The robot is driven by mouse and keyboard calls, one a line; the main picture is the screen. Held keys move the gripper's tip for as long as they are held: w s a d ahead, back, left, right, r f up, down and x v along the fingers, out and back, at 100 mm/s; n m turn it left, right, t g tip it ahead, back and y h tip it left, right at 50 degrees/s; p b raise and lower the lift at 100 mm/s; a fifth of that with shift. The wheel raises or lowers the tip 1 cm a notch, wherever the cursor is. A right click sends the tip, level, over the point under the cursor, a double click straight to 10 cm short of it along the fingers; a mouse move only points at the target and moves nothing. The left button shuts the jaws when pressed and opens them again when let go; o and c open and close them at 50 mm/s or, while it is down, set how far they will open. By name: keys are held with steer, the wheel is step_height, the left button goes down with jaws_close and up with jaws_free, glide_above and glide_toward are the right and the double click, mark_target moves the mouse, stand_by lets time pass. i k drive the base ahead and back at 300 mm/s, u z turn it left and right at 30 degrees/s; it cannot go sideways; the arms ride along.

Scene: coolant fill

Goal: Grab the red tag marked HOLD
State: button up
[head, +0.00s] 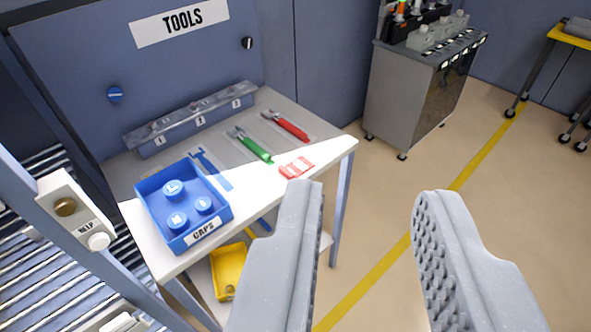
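A small red tag with pale markings (296,166) lies flat on the white front part of the tool table (310,157), near its right end. I cannot read the word on it. My gripper (370,196) is open and empty, with its two ribbed grey fingers wide apart. In the picture the fingers are below and to the right of the tag. The left fingertip shows just below the tag, apart from it, and hides none of it.
Green-handled (250,146) and red-handled (285,126) tools lie behind the tag. A blue CAPS bin (213,227) with three blue caps stands left. A yellow bin (228,270) is below the table. A grey cabinet (400,98) stands beyond; the floor (385,185) to the right is clear.

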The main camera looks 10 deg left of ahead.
mark_target(297, 167)
steer(key=u, duration=2.85)
steer(key=k, duration=0.7)
steer(key=z, duration=1.8)
steer(key=i, duration=1)
steer(key=z, duration=0.05)
